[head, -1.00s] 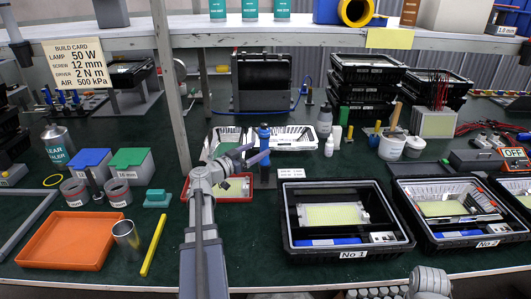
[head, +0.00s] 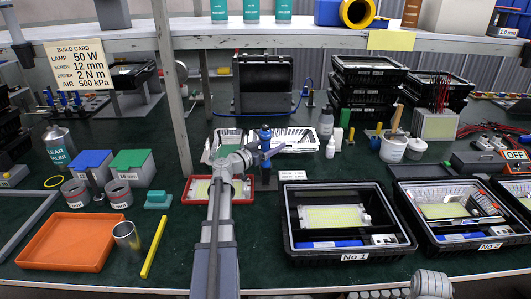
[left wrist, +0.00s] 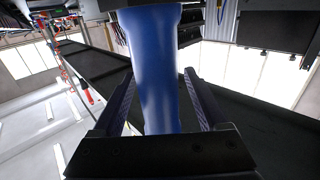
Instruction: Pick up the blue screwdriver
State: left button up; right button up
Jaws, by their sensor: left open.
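The blue screwdriver (head: 265,134) stands upright near the middle of the bench, its blue handle at the top. Its lower part is partly hidden by my left gripper (head: 257,150), which has reached it from the front. In the left wrist view the large blue handle (left wrist: 156,70) rises between the two dark fingers of my left gripper (left wrist: 165,95). The fingers are open, one on each side of the handle, with a gap still visible at the right finger.
A red-rimmed tray (head: 245,199) lies under my left arm, and a white basket (head: 305,133) stands behind the screwdriver. A black crate marked No 1 (head: 300,255) is to the right. An orange tray (head: 68,263) and yellow bar (head: 154,247) lie left. A shelf post (head: 172,90) stands left behind.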

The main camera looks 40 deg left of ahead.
pick_arm(q)
grip_shut()
dwell(0.6)
